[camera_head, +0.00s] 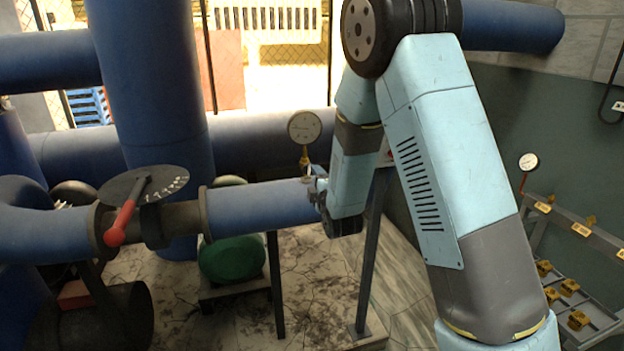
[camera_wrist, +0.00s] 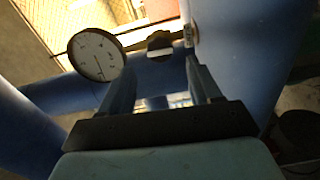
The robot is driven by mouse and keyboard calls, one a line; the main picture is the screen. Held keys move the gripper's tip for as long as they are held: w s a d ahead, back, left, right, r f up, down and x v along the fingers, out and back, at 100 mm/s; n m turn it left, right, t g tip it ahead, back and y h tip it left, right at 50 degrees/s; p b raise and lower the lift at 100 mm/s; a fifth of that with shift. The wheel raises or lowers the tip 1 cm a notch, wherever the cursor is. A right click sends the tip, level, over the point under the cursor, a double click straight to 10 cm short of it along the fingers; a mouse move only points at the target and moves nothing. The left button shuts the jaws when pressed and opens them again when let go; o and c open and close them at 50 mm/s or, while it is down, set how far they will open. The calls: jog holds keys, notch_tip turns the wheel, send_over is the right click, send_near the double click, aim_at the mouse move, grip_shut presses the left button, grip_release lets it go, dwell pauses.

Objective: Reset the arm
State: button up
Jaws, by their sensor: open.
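My arm reaches down from the top of the head view, and its end is beside the blue horizontal pipe (camera_head: 262,203). My gripper (camera_head: 318,190) is small and partly hidden by the wrist there. In the wrist view my gripper (camera_wrist: 160,76) has its two dark fingers spread apart, with nothing visibly held between them. A round white gauge (camera_head: 304,127) stands upright on a brass stem just above the gripper. It also shows in the wrist view (camera_wrist: 97,55), left of the left finger. A dark round fitting (camera_wrist: 160,44) lies beyond the fingertips.
A valve with a red handle (camera_head: 122,222) and dark disc (camera_head: 146,185) is on the pipe at left. A thick blue vertical pipe (camera_head: 155,90) stands behind. At right, a metal rack (camera_head: 590,240) holds several brass fittings and a second gauge (camera_head: 528,162). A green tank (camera_head: 232,258) sits below.

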jog(key=shift+s+d, duration=0.1)
jog(key=shift+s, duration=0.35)
jog(key=s+d+r+m+g+h, duration=0.3)
jog(key=s+d+r+m+g, duration=0.3)
jog(key=s+d+r+m, duration=0.65)
jog(key=s+d+r+m+g, duration=0.1)
jog(key=s+d+m+g, duration=0.1)
jog(key=s, duration=0.6)
jog(key=s+d+r+m+g+h, duration=0.1)
jog(key=s+d+r+m+g, duration=0.1)
jog(key=s, duration=0.7)
jog(key=s+d+r+m+g+h, duration=0.1)
jog(key=s+d+m, duration=0.3)
jog(key=s, duration=0.4)
jog(key=shift+s+d+r+g, duration=0.25)
jog(key=shift+s+d+g, duration=0.15)
jog(key=shift+d, duration=0.2)
